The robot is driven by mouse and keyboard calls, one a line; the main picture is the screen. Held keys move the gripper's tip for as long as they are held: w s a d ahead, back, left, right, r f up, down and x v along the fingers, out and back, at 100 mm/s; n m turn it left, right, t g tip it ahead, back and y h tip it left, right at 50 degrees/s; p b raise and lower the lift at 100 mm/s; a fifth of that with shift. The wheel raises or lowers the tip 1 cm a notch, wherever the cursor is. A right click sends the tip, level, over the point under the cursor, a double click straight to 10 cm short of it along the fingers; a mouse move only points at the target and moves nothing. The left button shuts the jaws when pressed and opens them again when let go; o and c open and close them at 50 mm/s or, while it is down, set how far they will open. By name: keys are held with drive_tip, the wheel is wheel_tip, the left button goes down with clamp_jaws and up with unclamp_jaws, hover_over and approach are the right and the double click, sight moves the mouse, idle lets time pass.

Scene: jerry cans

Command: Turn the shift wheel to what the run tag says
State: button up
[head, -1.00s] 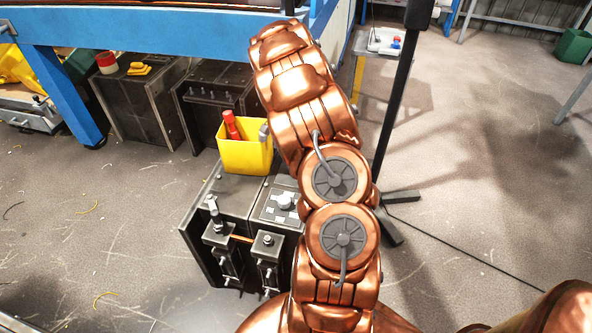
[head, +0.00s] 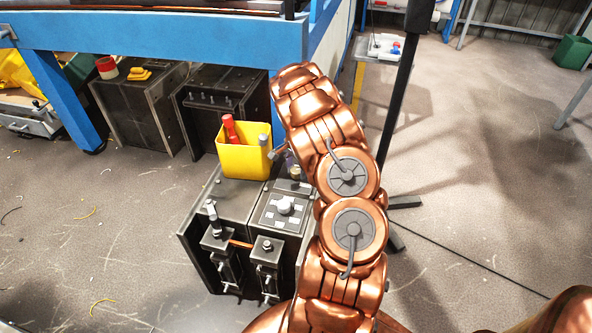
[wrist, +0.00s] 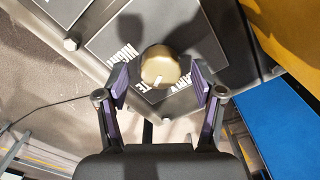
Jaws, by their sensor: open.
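The shift wheel (wrist: 160,66) is a small cream knob with a white mark on its near edge. It stands on a dark plate (wrist: 128,72) with white lettering; "NIGHT" reads at its left, and the wording below it is partly hidden. My gripper (wrist: 160,88) is open, with one purple-padded finger on each side of the wheel and gaps to both. In the head view a small knob (head: 295,173) shows at the back of the dark box, beside my gripper (head: 284,158), which is mostly hidden behind my arm. I cannot make out a run tag.
A yellow bin (head: 243,160) with a red-handled item stands on the box (head: 225,205), close to the wheel. A second panel (head: 268,218) with a round knob lies nearer. A blue bench (head: 180,42) is behind; a black post (head: 397,110) stands right.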

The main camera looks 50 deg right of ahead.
drive_tip(key=shift+f, duration=0.5)
drive_tip(key=c, duration=1.1)
drive_tip(key=shift+c, duration=0.2)
drive_tip(key=shift+n, duration=0.4)
drive_tip(key=shift+a+n, duration=0.1)
drive_tip(key=shift+n, duration=0.5)
drive_tip(key=n, duration=0.9)
drive_tip(key=shift+s+n, duration=0.1)
drive_tip(key=shift+n, duration=0.2)
